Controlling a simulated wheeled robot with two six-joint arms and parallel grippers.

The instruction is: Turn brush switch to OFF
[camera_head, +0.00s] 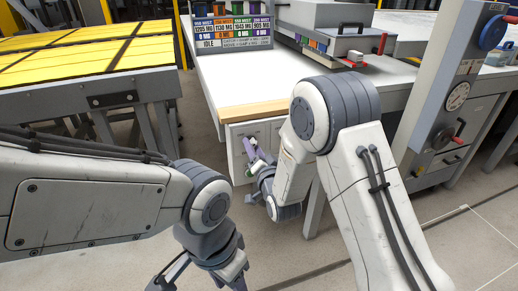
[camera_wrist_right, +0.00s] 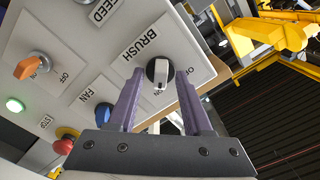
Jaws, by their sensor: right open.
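The brush switch (camera_wrist_right: 161,71) is a white knob handle on a black round base, beside the BRUSH label on a pale panel (camera_wrist_right: 110,65). Its handle points down in the right wrist view; the small lettering below it is partly hidden and hard to read. My right gripper (camera_wrist_right: 160,82) is open, its two purple fingers on either side of the knob with gaps visible. In the head view my right gripper (camera_head: 252,160) is at the cabinet front, and the knob is too small to make out. My left gripper (camera_head: 203,277) hangs at the bottom edge, fingers apart, tips partly cut off.
The panel also holds an orange knob (camera_wrist_right: 28,67), a blue FAN knob (camera_wrist_right: 103,114), a red button (camera_wrist_right: 66,140) and a green light (camera_wrist_right: 14,104). A white table (camera_head: 225,80) with a wooden front edge (camera_head: 253,110) stands above the cabinet. A yellow-topped table (camera_head: 70,60) is at left.

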